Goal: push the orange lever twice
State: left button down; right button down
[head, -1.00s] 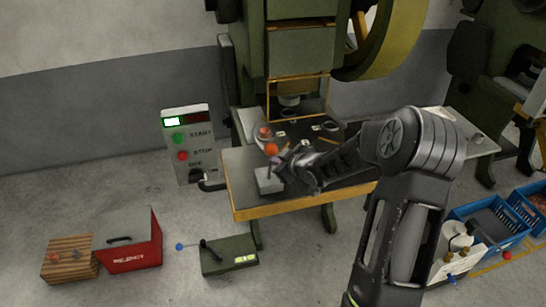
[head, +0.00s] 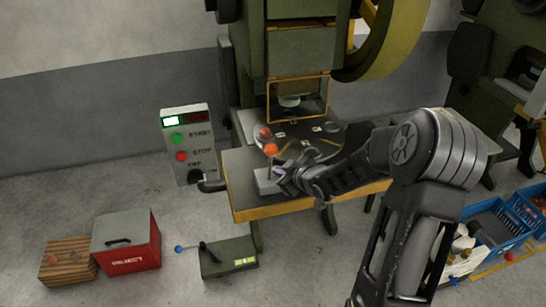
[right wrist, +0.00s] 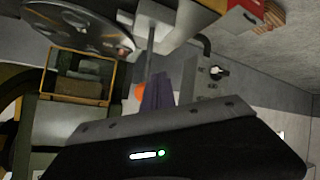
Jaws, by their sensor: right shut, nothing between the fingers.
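The orange lever (head: 271,149) is an orange ball on a thin rod, rising from a grey block (head: 267,181) at the left front of the press table. It looks upright. My right gripper (head: 279,174) is shut and empty, just right of the rod and below the ball. In the right wrist view, the purple fingers (right wrist: 157,92) are close beside the orange ball (right wrist: 140,91); whether they touch the lever I cannot tell. My left gripper is not in view.
The green press (head: 300,50) stands behind the table (head: 240,190), with a round plate (head: 305,145) under it. A START/STOP panel (head: 187,143) is at left. A red box (head: 127,240) and a green pedal unit (head: 228,257) are on the floor.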

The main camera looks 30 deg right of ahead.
jog(key=shift+s+a+f, duration=0.1)
jog(key=shift+s+a, duration=0.1)
jog(key=shift+s, duration=0.3)
jog(key=shift+s+a+f, duration=0.1)
jog(key=shift+s+a, duration=0.05)
jog(key=shift+s, duration=0.35)
jog(key=s+a+f+m+g+y, duration=0.1)
jog(key=s+a+f+m+g, duration=0.25)
jog(key=a+f, duration=0.5)
jog(key=s+a+f+m+g+y, duration=0.1)
jog(key=s+a+f+m+g, duration=0.1)
jog(key=s+a+f+m, duration=0.45)
jog(key=s+a+f+n+g+y, duration=0.1)
jog(key=s+a+f+n+g, duration=0.1)
jog(key=s+a+f, duration=0.4)
jog(key=s+a+f+n+g+y, duration=0.2)
jog(key=s+a+f, duration=0.3)
jog(key=s+a, duration=0.5)
jog(key=a+g, duration=0.1)
jog(key=a, duration=0.3)
jog(key=shift+s+f, duration=0.35)
jog(key=shift+s, duration=0.05)
